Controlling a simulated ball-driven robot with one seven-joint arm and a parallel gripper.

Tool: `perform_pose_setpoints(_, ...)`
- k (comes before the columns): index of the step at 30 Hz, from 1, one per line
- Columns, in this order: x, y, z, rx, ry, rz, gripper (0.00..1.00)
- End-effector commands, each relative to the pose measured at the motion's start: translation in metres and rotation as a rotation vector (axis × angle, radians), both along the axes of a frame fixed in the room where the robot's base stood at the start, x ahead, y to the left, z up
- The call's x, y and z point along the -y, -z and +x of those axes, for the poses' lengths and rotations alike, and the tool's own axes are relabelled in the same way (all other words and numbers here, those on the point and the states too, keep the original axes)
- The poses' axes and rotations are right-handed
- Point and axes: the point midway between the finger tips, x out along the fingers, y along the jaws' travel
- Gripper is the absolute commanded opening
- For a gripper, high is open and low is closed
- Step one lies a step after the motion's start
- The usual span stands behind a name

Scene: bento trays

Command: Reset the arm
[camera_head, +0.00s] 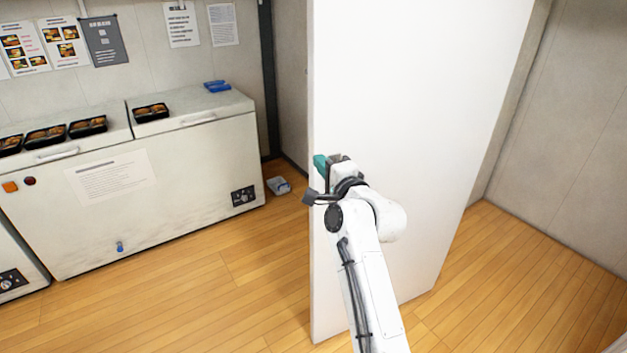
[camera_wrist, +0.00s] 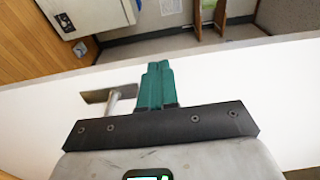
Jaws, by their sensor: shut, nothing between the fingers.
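My gripper (camera_head: 321,166) is at the end of my outstretched white arm, in front of the tall white door panel (camera_head: 400,90) in the head view. In the wrist view its teal fingers (camera_wrist: 157,75) are together with nothing between them. A metal lever handle (camera_wrist: 112,97) shows just left of the fingers against the white door (camera_wrist: 245,75). I cannot tell whether the fingers touch the door or the handle.
A white chest freezer (camera_head: 190,140) stands at the left. Black bento trays (camera_head: 88,125) and blue packets (camera_head: 217,86) lie on the freezer tops. A small pale package (camera_head: 278,185) is on the wooden floor (camera_head: 180,300).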

Motion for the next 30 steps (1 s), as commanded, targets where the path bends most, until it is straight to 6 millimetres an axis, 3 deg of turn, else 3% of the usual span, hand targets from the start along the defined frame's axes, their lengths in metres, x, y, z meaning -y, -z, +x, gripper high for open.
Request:
perform_pose_setpoints(7, -0.017, 0.002, -0.039, -0.001, -0.002, 0.000, 0.00)
perform_pose_setpoints(13, -0.024, 0.001, -0.056, 0.000, -0.001, 0.001, 0.00)
perform_pose_setpoints(16, -0.018, 0.012, -0.062, -0.016, 0.005, -0.036, 0.00)
perform_pose_setpoints(20, 0.010, 0.055, -0.083, -0.074, 0.013, -0.197, 0.00)
perform_pose_setpoints(23, 0.043, 0.103, -0.113, -0.151, 0.005, -0.387, 0.00)
perform_pose_setpoints(30, 0.121, 0.208, -0.217, -0.369, -0.098, -0.828, 0.00)
